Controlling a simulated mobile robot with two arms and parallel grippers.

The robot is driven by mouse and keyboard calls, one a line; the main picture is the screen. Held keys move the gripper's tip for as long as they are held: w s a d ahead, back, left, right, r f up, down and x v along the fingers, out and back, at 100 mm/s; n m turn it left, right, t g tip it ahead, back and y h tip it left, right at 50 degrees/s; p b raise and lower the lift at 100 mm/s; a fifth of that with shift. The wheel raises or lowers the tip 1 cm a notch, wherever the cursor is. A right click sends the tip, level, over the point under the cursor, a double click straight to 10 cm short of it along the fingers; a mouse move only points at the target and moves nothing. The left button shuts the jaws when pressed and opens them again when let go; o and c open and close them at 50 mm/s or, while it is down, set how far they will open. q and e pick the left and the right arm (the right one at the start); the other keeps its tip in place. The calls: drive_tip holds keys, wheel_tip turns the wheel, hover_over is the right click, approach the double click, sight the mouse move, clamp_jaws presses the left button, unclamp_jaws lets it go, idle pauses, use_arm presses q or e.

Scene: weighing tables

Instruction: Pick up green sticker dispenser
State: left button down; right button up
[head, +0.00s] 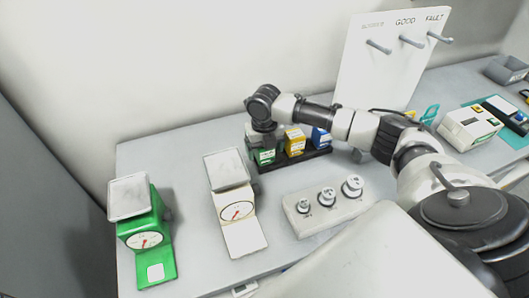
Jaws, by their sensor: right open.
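The green sticker dispenser (264,157) stands at the left end of a dark tray (318,156), next to a yellow dispenser (294,140) and a blue dispenser (321,139). My right gripper (262,134) is directly over the green dispenser, pointing down, and covers its upper part. The gripper is open. I cannot tell whether its fingers touch the dispenser. My left gripper is not in view.
A green scale (159,220) and a white scale (236,210) stand left of the tray. A block with several weights (327,208) lies in front of it. A white pegboard (385,75) rises behind. A white device (468,128) stands at right.

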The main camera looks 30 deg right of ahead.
drive_tip(key=shift+w, duration=0.1)
drive_tip(key=c, duration=1.1)
wheel_tip(320, 180, up, 10)
drive_tip(key=shift+b, duration=1)
